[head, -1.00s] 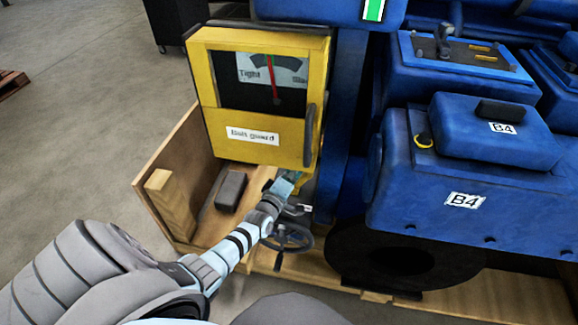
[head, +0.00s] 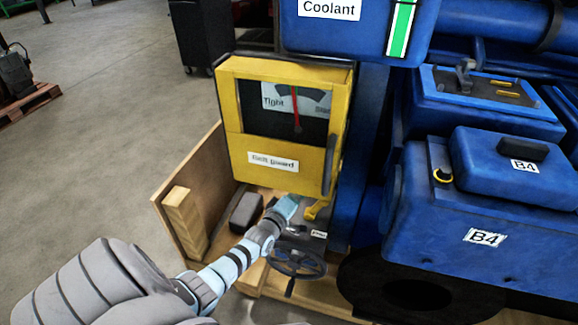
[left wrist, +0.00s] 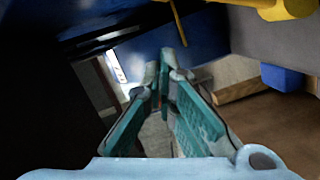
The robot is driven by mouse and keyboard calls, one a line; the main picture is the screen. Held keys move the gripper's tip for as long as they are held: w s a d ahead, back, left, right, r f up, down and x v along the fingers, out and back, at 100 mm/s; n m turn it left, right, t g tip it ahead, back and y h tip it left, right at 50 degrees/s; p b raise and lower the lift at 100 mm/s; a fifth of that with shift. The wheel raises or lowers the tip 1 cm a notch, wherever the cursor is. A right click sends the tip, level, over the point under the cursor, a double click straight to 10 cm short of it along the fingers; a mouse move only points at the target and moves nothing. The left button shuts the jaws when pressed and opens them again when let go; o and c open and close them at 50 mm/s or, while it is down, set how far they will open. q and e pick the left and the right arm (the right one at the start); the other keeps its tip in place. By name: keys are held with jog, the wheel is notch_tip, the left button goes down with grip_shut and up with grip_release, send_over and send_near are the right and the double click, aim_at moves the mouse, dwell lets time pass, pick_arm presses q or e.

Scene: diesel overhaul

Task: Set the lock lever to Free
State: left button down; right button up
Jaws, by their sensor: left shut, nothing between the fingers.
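A yellow lever (head: 318,208) shows below the yellow belt guard (head: 283,125) in the head view, probably the lock lever. A small white label (head: 319,234), too small to read, is just below it. My left gripper (head: 290,203) is just left of the lever, under the guard. In the left wrist view, my left gripper (left wrist: 164,62) has its teal fingers together at the tips with nothing between them. A yellow part (left wrist: 288,8) and a thin yellow rod (left wrist: 178,24) show at the top there, apart from the fingers. The lever's setting cannot be told. My right gripper is out of view.
A black handwheel (head: 297,262) sits below my left gripper. A dark block (head: 246,212) lies on the wooden pallet to the left, beside an upright board (head: 190,190). The blue engine (head: 440,215) fills the right side.

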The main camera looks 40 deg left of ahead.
pick_arm(q)
jog(key=p+v, duration=0.3)
jog(key=v, duration=0.7)
jog(key=shift+d, duration=0.1)
